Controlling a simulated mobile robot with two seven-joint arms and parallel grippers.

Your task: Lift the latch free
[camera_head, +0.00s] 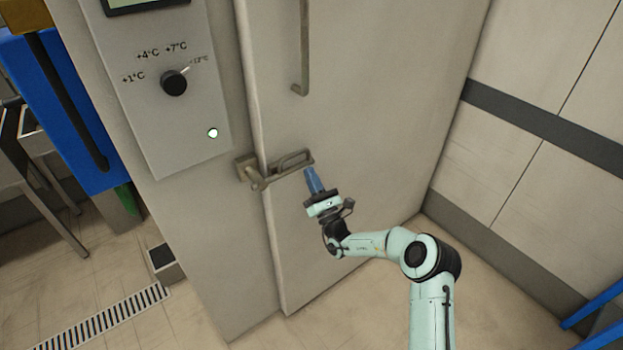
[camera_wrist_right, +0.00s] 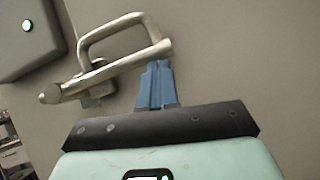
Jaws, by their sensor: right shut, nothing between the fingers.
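The metal latch (camera_head: 286,167) is on the edge of a grey door (camera_head: 350,110), with its catch on the frame to the left. In the right wrist view the latch (camera_wrist_right: 110,72) is a bar with a raised loop handle, running up to the right. My right gripper (camera_head: 311,172) has blue fingers, shut with nothing between them. In the right wrist view its fingertips (camera_wrist_right: 158,66) are at the right end of the latch bar, just below it; I cannot tell whether they touch. My left gripper is not in view.
A vertical door handle (camera_head: 302,50) is above the latch. A control panel (camera_head: 165,90) with a black knob (camera_head: 174,82) is on the left. A tiled wall (camera_head: 550,130) stands at the right. Blue objects (camera_head: 70,110) are at the far left. The floor in front is partly clear.

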